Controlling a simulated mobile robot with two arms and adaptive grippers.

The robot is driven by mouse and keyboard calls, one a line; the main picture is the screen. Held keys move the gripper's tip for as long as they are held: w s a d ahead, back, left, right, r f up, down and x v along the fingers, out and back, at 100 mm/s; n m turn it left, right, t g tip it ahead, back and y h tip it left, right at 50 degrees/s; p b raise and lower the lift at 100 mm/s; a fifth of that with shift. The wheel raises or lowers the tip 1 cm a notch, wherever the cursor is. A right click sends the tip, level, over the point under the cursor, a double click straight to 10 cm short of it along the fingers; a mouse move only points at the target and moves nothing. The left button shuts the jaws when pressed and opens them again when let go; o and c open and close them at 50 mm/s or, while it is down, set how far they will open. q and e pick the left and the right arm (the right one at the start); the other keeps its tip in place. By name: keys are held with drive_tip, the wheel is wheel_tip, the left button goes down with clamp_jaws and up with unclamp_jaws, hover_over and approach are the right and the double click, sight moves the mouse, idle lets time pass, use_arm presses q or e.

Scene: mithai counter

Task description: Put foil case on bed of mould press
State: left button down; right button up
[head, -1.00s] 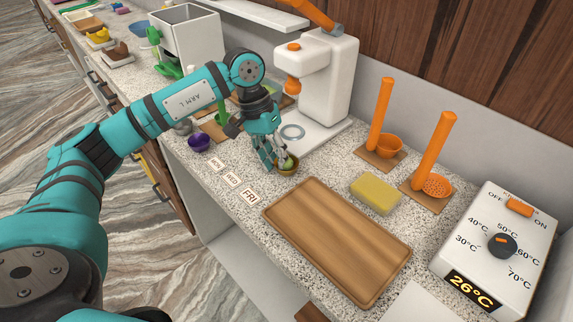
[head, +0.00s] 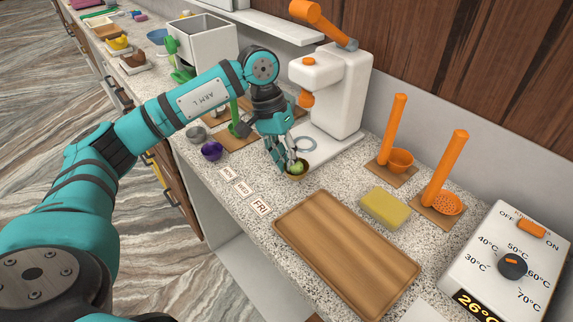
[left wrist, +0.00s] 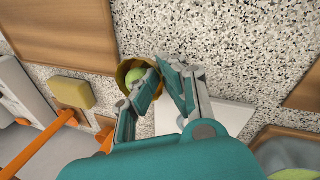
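The foil case (head: 297,175) is a small gold cup with a green ball in it. My left gripper (head: 288,160) is at its rim, with its fingers shut on the wall of the case. In the left wrist view the case (left wrist: 125,74) shows with the green ball inside, one finger over the opening and the other outside. The white mould press (head: 335,90) has an orange lever on top and an orange plunger. Its bed (head: 306,144), with a grey ring, lies just behind my gripper. My right gripper is out of view.
A wooden tray (head: 345,250) lies in front right, with a yellow sponge (head: 385,207) beside it. Orange strainers stand to the right. A purple bowl (head: 212,151) and several day cards (head: 243,189) are at the left. A temperature box (head: 505,265) is far right.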

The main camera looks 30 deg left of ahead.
use_arm(q)
drive_tip(key=s+d+b, duration=0.1)
drive_tip(key=s+d, duration=0.1)
drive_tip(key=s, duration=0.2)
drive_tip(key=s+d+r+b, duration=0.1)
drive_tip(key=s+d, duration=0.2)
drive_tip(key=s, duration=0.2)
drive_tip(key=s+d+r+b, duration=0.1)
drive_tip(key=s+d, duration=0.1)
drive_tip(key=s, duration=0.3)
drive_tip(key=shift+d+b, duration=0.3)
drive_tip(key=shift+b, duration=0.1)
drive_tip(key=shift+s, duration=0.15)
